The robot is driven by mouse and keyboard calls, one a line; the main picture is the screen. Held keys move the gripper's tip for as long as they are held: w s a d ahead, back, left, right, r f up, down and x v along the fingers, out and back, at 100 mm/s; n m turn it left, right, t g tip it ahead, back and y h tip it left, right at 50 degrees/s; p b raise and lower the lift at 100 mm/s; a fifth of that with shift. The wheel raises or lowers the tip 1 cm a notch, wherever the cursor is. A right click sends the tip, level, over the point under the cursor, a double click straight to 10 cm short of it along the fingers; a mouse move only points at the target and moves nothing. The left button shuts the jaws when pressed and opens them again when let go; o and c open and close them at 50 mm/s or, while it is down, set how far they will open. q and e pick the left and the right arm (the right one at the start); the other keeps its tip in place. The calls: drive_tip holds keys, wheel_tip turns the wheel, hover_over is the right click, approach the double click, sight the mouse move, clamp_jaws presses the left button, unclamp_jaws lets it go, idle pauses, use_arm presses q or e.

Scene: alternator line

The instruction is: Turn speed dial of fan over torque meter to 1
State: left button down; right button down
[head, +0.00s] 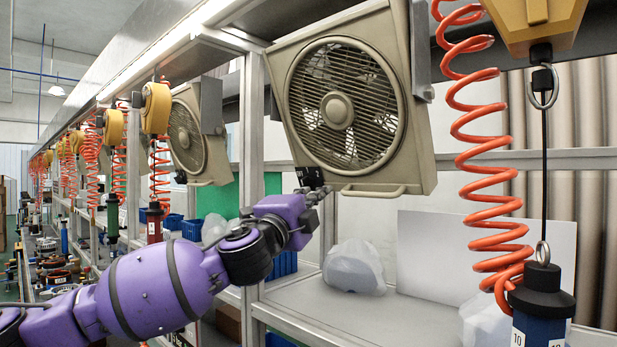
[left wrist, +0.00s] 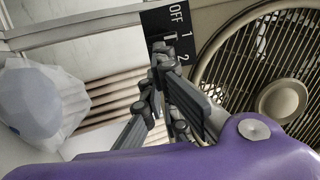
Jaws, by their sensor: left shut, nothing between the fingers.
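The beige box fan (head: 412,150) hangs from the overhead frame in the head view. Its black speed panel (head: 309,176) is at the lower left corner of the housing. In the left wrist view the panel (left wrist: 180,17) shows the white marks OFF, 1 and 2. My left gripper (head: 322,194) is shut and empty, with its fingertips (left wrist: 162,50) at the panel's edge, close below the marks. The fingers largely cover the dial, so its setting and any contact cannot be told. My right gripper is out of view. I cannot pick out a torque meter.
An orange coiled hose (head: 484,145) and a hanging blue tool (head: 540,318) are to the right. A translucent bag-like object (head: 355,267) sits on the shelf (head: 330,305) below the fan. A metal upright (head: 252,150) stands left of the fan. A second fan (head: 186,135) hangs further back.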

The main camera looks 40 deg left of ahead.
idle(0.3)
use_arm(q)
drive_tip(key=v, duration=0.8)
drive_tip(key=shift+s, duration=0.2)
